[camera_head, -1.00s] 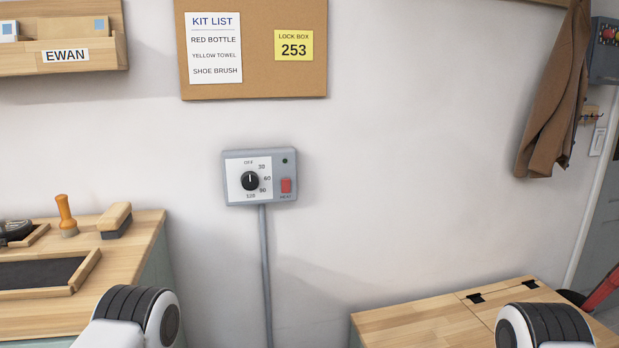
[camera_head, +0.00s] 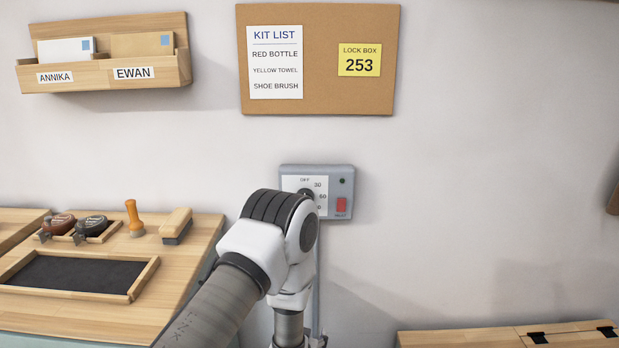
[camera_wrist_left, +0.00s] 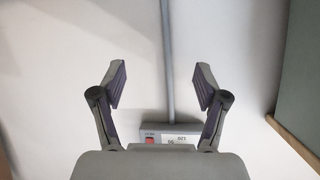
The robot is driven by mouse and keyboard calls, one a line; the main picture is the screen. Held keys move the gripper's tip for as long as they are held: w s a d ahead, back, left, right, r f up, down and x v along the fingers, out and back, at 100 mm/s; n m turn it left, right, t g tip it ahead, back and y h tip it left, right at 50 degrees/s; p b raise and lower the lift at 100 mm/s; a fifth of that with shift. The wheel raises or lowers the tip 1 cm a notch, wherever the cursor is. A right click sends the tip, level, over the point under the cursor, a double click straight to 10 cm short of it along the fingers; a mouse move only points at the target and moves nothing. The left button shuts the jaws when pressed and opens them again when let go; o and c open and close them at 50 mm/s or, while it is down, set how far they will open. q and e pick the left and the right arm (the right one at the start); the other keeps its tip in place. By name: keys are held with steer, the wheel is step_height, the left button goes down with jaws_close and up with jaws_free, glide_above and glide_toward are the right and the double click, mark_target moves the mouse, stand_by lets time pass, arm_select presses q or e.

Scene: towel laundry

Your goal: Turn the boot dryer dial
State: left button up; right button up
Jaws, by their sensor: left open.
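The boot dryer control box (camera_head: 334,171) is grey and fixed to the wall in the head view. Its black dial (camera_head: 305,191) is mostly hidden behind my left arm; part of the number scale and a red switch (camera_head: 341,205) show. In the left wrist view the box (camera_wrist_left: 209,129) appears upside down at the bottom, partly covered by the gripper body, and its dial is hidden. My left gripper (camera_wrist_left: 160,84) is open and empty, its fingers spread either side of the grey conduit (camera_wrist_left: 166,60), apart from the box. My right gripper is not in view.
A wooden bench (camera_head: 184,288) with a dark-lined tray, brushes and tins stands at left. A wooden top with black hinges (camera_head: 538,337) is at lower right. A letter rack (camera_head: 110,68) and a cork board (camera_head: 318,100) hang above. The wall right of the box is clear.

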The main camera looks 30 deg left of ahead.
arm_select(q)
steer(key=w+a+r+n+t+y+p, duration=0.1)
steer(key=w+a+r+y+p, duration=0.15)
steer(key=r, duration=0.65)
steer(key=w+a+r+n+t+y+p, duration=0.1)
steer(key=w+r+p, duration=0.2)
steer(key=r, duration=0.6)
steer(key=w+a+r+n+t+y+p, duration=0.1)
steer(key=w+a+r+p, duration=0.15)
steer(key=r, duration=0.75)
steer(key=x, duration=0.2)
steer(key=p+x, duration=0.1)
steer(key=x, duration=0.5)
steer(key=shift+w+d+f, duration=0.1)
steer(key=shift+d+f, duration=0.1)
steer(key=shift+f, duration=0.2)
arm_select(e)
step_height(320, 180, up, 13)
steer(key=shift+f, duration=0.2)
arm_select(q)
steer(key=c, duration=1.2)
